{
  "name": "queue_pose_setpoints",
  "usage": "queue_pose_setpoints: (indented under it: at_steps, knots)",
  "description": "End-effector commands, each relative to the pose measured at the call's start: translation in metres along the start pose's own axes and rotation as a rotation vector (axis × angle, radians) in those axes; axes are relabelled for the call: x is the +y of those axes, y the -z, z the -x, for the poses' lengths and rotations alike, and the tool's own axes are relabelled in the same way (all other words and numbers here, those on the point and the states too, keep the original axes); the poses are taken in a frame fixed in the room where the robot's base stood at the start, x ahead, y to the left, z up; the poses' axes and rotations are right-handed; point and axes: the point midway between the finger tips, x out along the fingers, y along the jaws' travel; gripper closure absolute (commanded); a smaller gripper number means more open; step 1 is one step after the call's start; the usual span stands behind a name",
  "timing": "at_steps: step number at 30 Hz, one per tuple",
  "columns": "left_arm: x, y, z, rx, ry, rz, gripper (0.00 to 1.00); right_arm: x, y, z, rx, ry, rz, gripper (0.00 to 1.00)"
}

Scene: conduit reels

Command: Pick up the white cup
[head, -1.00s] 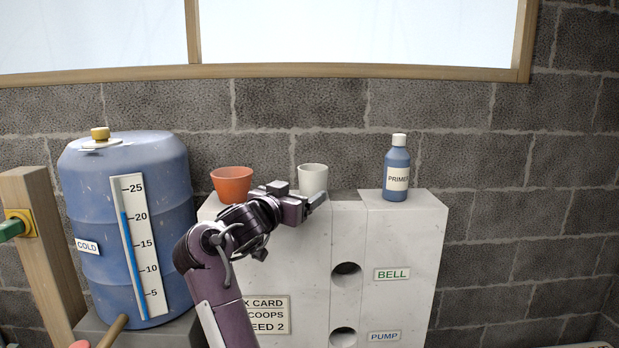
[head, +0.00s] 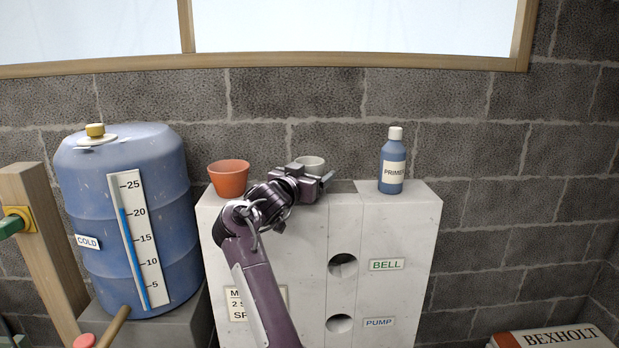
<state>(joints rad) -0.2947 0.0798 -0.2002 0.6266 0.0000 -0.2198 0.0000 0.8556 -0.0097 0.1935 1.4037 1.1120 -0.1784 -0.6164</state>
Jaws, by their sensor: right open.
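The white cup (head: 310,162) stands on top of the pale block cabinet (head: 392,222), between an orange pot and a blue bottle. Only its upper part shows; my right gripper covers the lower part. My right gripper (head: 326,178) is open, in front of the cup in this view. Whether the fingers reach around the cup or touch it cannot be told. My left gripper is not in view.
The orange pot (head: 229,179) stands close left of the cup. The blue PRIMER bottle (head: 392,163) stands to the right, with some clear top between. A blue barrel (head: 84,215) stands left of the cabinet. A brick wall (head: 450,110) is behind.

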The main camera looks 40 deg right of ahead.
Motion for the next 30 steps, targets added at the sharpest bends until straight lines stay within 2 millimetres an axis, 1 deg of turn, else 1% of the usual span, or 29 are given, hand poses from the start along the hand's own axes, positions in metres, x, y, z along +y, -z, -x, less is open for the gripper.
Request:
queue_pose_setpoints:
  at_steps: [1, 2, 12, 19, 23, 26, 29, 30]
  knots:
    - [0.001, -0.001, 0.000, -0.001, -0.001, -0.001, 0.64, 0.000, 0.000, 0.000, 0.000, 0.000, 0.000, 0.20]
    - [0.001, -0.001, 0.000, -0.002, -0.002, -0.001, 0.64, 0.000, 0.000, 0.000, 0.000, 0.000, 0.000, 0.23]
    - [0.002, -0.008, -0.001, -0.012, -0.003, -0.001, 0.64, 0.000, 0.000, 0.001, 0.000, 0.000, 0.000, 0.67]
    - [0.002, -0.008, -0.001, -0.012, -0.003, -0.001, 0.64, 0.000, 0.000, 0.001, 0.000, 0.000, 0.000, 0.68]
    - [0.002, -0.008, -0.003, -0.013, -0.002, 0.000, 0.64, -0.001, 0.005, 0.001, 0.000, 0.000, -0.001, 0.68]
    - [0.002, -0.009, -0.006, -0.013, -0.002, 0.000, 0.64, -0.001, 0.014, 0.000, 0.001, 0.001, -0.003, 0.68]
    - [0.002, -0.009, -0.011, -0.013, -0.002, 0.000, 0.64, -0.002, 0.029, 0.001, 0.002, 0.001, -0.005, 0.68]
    - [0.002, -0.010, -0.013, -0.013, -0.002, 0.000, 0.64, -0.003, 0.037, 0.000, 0.003, 0.001, -0.006, 0.68]
